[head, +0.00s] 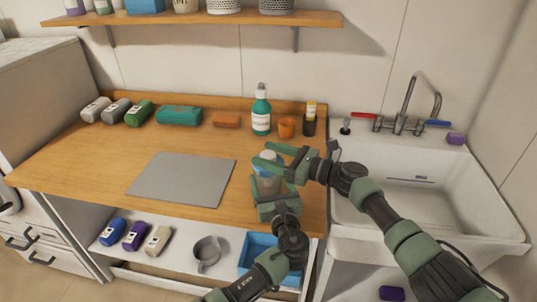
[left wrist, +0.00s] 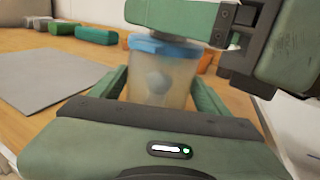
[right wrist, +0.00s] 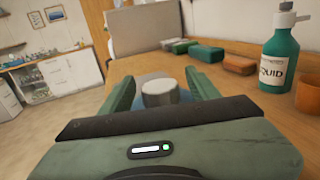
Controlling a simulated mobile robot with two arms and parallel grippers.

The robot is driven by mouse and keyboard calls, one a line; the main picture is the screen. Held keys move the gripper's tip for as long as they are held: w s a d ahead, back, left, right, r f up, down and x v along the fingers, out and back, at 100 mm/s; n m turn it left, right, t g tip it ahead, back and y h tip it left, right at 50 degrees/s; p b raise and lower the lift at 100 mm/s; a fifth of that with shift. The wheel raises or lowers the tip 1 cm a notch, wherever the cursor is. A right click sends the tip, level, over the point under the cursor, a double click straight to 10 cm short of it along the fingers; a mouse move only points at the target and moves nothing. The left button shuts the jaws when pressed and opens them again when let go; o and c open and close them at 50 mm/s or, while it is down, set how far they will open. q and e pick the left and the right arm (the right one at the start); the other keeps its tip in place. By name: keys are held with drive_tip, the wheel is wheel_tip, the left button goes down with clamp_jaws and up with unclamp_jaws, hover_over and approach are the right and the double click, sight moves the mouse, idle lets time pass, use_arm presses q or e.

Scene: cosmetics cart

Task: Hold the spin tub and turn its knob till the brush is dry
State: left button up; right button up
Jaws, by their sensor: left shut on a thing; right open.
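The spin tub (left wrist: 162,76) is a translucent tub with a blue lid, standing upright on the wooden worktop; in the head view it is mostly covered by my grippers. A blurred bluish shape, perhaps the brush (left wrist: 157,82), shows inside it. My left gripper (head: 270,190) is shut around the tub's body, one finger on each side. My right gripper (right wrist: 161,86) is open just above the lid. Its fingers stand either side of the pale grey knob (right wrist: 160,92), with gaps showing. The brush's wetness cannot be told.
A green pump bottle (head: 261,114), an orange cup (head: 286,128) and a dark cup (head: 309,126) stand behind the tub. A grey mat (head: 182,180) lies left. The sink (head: 430,195) is at right; a blue bin (head: 258,250) is below.

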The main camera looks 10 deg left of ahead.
clamp_jaws()
drive_tip(key=shift+s+a+f+m+t, duration=0.1)
drive_tip(key=shift+a+f+m+t, duration=0.05)
drive_tip(key=shift+m+t, duration=0.25)
drive_tip(key=shift+t+h, duration=0.3)
drive_tip(key=m+t+h, duration=0.2)
drive_tip(key=m+t, duration=0.1)
drive_tip(key=shift+f+t, duration=0.1)
drive_tip(key=shift+t, duration=0.3)
drive_tip(key=shift+a+r+m+t+h, duration=0.3)
drive_tip(key=shift+r+m+t+h, duration=0.45)
drive_tip(key=shift+t, duration=0.25)
drive_tip(key=shift+d+f+m+t+h, duration=0.1)
drive_tip(key=shift+f+m+t+h, duration=0.05)
drive_tip(key=shift+m+t+h, duration=0.4)
drive_tip(key=shift+d+f+m+t+h, duration=0.15)
drive_tip(key=shift+m+t+h, duration=0.2)
drive_tip(key=shift+m+h, duration=0.25)
drive_tip(key=shift+f+h, duration=0.1)
drive_tip(key=shift+h, duration=0.3)
